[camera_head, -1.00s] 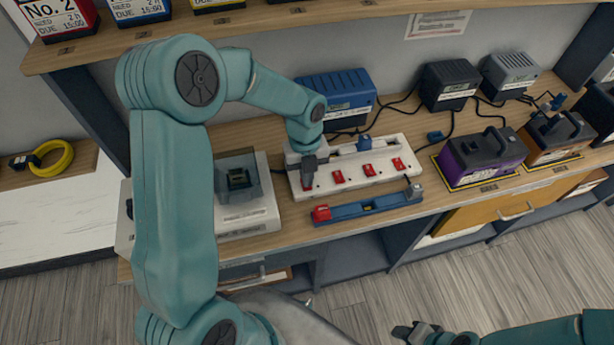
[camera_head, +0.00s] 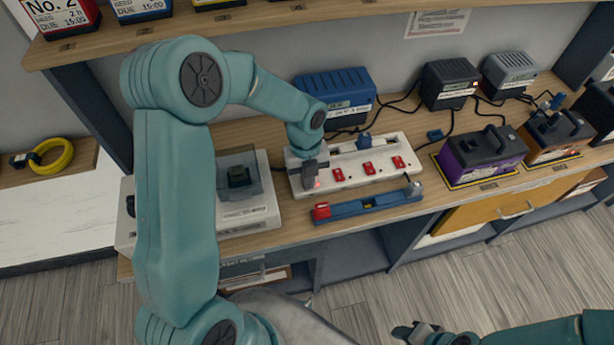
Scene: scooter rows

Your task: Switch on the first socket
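A white power strip (camera_head: 385,178) lies on the wooden bench, with a row of red switches along its front. My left gripper (camera_head: 311,183) is down at the strip's left end, over the leftmost switch position. Its fingers look like one compact block with no gap, and nothing shows held in them. They hide most of the leftmost switch (camera_head: 317,185); a small bright red spot shows beside the fingertips. The red switch to its right (camera_head: 338,175) is uncovered. My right gripper (camera_head: 415,331) is at the bottom edge, away from the bench; its finger gap is unclear.
A blue tray-like bar with a red end (camera_head: 368,205) lies in front of the strip. A grey-white device (camera_head: 250,215) stands left. A blue charger (camera_head: 340,95), a black charger (camera_head: 449,84) and a purple battery (camera_head: 482,154) stand behind and right. Cables cross the bench.

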